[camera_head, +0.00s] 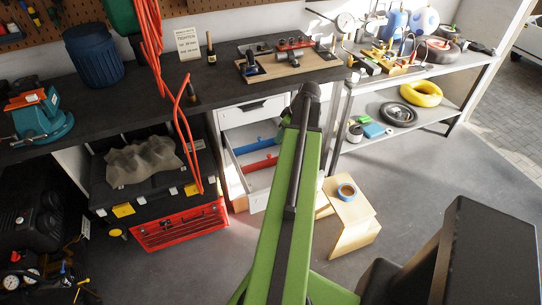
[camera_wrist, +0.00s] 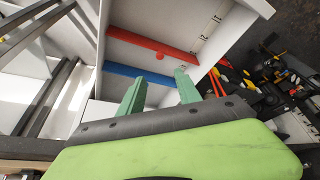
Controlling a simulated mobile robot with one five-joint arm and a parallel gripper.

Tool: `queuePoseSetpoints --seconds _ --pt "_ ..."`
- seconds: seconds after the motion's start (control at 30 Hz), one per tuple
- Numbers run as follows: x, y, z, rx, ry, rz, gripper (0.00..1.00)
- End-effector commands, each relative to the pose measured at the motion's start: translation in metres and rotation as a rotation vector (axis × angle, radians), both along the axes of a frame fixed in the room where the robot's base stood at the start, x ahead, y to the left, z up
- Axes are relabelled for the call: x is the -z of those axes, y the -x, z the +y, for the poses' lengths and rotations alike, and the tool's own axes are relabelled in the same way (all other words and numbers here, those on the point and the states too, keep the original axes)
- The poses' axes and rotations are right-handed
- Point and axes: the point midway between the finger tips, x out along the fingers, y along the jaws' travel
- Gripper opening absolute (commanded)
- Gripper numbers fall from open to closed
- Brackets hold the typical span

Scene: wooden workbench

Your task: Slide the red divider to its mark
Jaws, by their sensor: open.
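The red divider (camera_head: 262,163) stands across the open white drawer (camera_head: 237,172), nearer its front than the blue divider (camera_head: 252,146). In the wrist view the red divider (camera_wrist: 135,39) spans the drawer, with a small red knob (camera_wrist: 159,57) on its side. The blue divider (camera_wrist: 140,74) lies closer to my fingers. Small dark marks (camera_wrist: 206,37) show on the drawer's side wall, beyond the red divider's right end; their labels are too small to read. My gripper (camera_wrist: 159,84) is open, its two green fingers apart and empty over the drawer. In the head view my arm hides it.
The dark bench top (camera_head: 222,85) lies above, and a red hose (camera_head: 188,145) hangs left of the drawer.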

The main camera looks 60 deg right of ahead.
Motion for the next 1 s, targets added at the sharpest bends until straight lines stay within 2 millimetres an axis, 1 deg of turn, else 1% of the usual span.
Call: queuePoseSetpoints --seconds 0.03,0.1,0.5,0.6,0.73,0.97,1.0 --pt "0.019 -0.004 0.0 -0.001 0.0 0.0 0.4" --pt "0.034 -0.01 0.0 0.0 -0.001 0.0 0.4" --pt "0.115 -0.044 0.0 -0.001 -0.001 0.0 0.4" --pt "0.131 -0.051 0.0 -0.001 -0.001 0.0 0.4" --pt "0.139 -0.056 0.0 0.001 0.0 0.0 0.4" --pt "0.137 -0.058 0.0 0.0 0.0 0.001 0.4" --pt "0.137 -0.058 0.0 0.0 0.0 0.001 0.39"
